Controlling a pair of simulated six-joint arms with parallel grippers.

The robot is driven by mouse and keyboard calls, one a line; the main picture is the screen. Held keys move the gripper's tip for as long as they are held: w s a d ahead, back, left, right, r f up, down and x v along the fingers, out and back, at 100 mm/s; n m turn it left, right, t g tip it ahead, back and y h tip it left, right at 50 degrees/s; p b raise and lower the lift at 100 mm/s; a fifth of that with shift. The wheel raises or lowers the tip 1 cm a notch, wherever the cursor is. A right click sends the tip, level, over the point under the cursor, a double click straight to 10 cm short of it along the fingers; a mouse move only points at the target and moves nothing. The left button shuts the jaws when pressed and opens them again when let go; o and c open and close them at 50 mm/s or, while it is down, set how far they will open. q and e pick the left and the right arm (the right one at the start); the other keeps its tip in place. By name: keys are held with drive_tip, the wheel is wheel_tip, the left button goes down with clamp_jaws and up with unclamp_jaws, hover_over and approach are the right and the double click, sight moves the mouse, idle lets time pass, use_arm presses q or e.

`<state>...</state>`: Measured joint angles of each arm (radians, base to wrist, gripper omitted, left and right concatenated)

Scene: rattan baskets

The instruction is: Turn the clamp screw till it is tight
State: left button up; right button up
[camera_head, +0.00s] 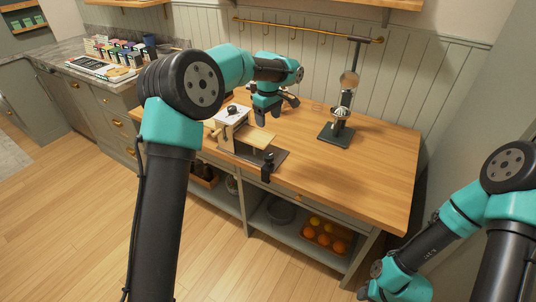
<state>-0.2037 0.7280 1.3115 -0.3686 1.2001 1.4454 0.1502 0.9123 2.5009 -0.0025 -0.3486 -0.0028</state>
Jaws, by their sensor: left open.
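A cream machine (232,121) with a dark knob on top and a light wooden board stands near the table's front edge, on a dark plate. A black clamp (268,167) sits at the front edge of the table beside it; its screw is too small to make out clearly. My left gripper (274,110) is open and empty, above the table just behind and right of the machine, apart from the clamp. My right arm's end (392,285) is low at the bottom right, away from the table; its fingers cannot be made out.
A juicer press (341,118) with a dark base stands at the right rear of the wooden table (375,180). The tabletop right of it is clear. Below are a bowl (280,211) and a tray of oranges (327,236). A brass rail (300,28) with hooks is on the wall.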

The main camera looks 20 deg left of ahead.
sight(268, 155)
use_arm(q)
wheel_tip(268, 155, down, 17)
drive_tip(key=shift+f, duration=0.2)
idle(0.8)
drive_tip(key=shift+c, duration=0.4)
drive_tip(key=c, duration=0.8)
drive_tip(key=shift+c, duration=0.2)
